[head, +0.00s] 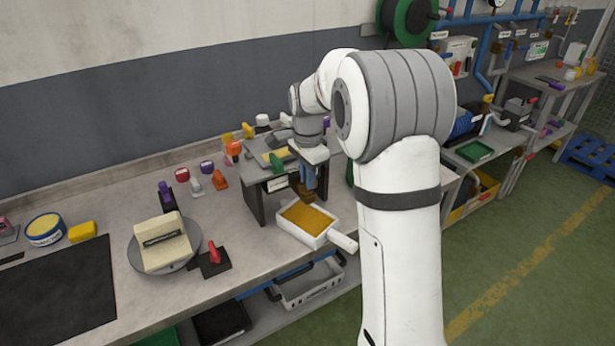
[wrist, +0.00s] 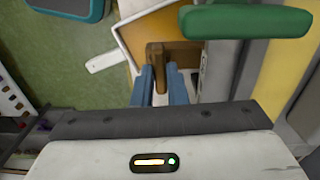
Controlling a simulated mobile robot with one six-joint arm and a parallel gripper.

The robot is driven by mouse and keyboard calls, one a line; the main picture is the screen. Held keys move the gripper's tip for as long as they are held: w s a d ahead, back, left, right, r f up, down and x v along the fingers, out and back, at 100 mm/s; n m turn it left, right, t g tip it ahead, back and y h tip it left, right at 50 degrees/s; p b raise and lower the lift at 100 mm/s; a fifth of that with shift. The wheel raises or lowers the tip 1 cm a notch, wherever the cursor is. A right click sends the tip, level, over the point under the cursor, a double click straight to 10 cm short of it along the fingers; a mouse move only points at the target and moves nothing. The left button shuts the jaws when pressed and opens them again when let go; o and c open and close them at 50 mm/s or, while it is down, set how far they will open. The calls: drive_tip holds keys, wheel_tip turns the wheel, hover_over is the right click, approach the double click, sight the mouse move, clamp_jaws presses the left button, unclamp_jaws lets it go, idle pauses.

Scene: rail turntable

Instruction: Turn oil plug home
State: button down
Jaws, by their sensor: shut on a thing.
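My gripper (head: 311,182) reaches down in front of a grey stand (head: 257,206) on the bench. Its blue fingers also show in the wrist view (wrist: 157,75), shut on a brown plug (wrist: 154,58). The plug (head: 303,192) appears as a dark brown piece at the fingertips in the head view. A white pan (head: 328,238) with amber contents and a handle sits just below and in front of it. The stand and fingers partly hide where the plug meets its seat, so I cannot tell how far in it sits.
A turntable (head: 135,252) with a cream block (head: 165,243) stands to the left, beside a red-handled piece (head: 214,252). Several small coloured handles stand behind. A green bar (wrist: 245,22) lies close to my fingers in the wrist view. The bench's front left has a black mat (head: 60,290).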

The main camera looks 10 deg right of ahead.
idle(0.4)
drive_tip(key=c, duration=1.4)
unclamp_jaws()
drive_tip(key=shift+c, duration=0.2)
wheel_tip(320, 180, up, 7)
drive_tip(key=shift+f+b, duration=0.1)
drive_tip(key=shift+b, duration=0.25)
drive_tip(key=shift+r, duration=0.5)
drive_tip(key=shift+s, duration=0.1)
drive_tip(key=s+f+n+t, duration=0.1)
drive_tip(key=s+n, duration=0.6)
drive_tip(key=s, duration=0.7)
drive_tip(key=s+f+n+t, duration=0.2)
drive_tip(key=s+n, duration=0.5)
drive_tip(key=s, duration=0.7)
drive_tip(key=shift+s+f, duration=0.35)
drive_tip(key=shift+f, duration=0.05)
